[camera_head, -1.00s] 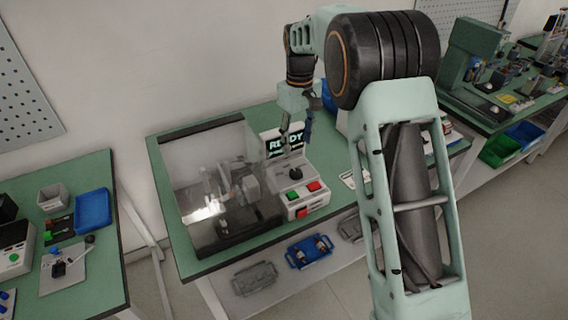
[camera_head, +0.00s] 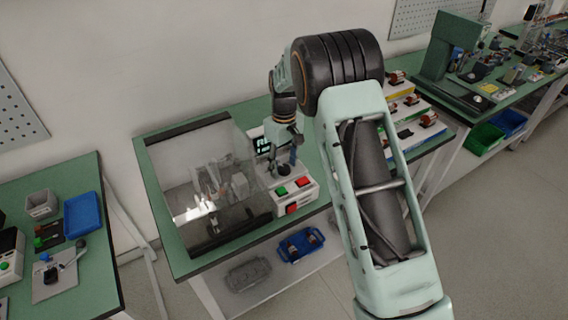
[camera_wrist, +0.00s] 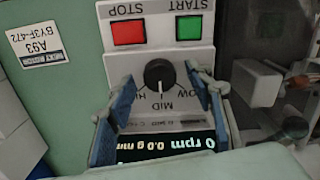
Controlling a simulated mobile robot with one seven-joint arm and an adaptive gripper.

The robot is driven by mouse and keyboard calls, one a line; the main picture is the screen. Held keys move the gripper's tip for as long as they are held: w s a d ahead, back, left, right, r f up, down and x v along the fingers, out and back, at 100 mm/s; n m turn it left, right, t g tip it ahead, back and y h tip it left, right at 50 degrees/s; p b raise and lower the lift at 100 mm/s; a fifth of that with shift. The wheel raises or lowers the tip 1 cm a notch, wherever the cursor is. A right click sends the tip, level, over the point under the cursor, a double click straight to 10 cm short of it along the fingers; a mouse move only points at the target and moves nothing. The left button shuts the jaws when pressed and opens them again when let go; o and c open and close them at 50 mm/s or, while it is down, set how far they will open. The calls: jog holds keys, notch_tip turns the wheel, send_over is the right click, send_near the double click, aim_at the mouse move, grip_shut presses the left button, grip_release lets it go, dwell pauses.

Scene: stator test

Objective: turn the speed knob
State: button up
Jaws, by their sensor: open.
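The speed knob (camera_wrist: 159,75) is a round black dial on the pale control panel (camera_wrist: 118,70), with LOW, MID and HI lettering upside down around it. A light mark on it appears to point down in the wrist view, towards MID. My gripper (camera_wrist: 160,80) is open, with one blue finger on each side of the knob. Gaps show between the fingertips and the knob; whether they are level with it I cannot tell. In the head view, my gripper (camera_head: 283,160) points down over the panel, close to the dark knob (camera_head: 284,170).
A red STOP button (camera_wrist: 129,32) and a green START button (camera_wrist: 189,27) sit beyond the knob. The display (camera_wrist: 165,147) reads 0 rpm, partly covered. A transparent cover (camera_head: 195,170) stands left of the panel. A blue tray (camera_head: 300,245) is on the shelf below.

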jog(key=c, duration=1.2)
jog(key=shift+o, duration=0.2)
jog(key=shift+m, duration=0.3)
jog(key=m+b, duration=0.2)
jog(key=m, duration=0.7)
jog(key=shift+b, duration=0.3)
jog(key=shift+m, duration=0.3)
jog(key=o, duration=1.2)
jog(key=shift+c, duration=0.2)
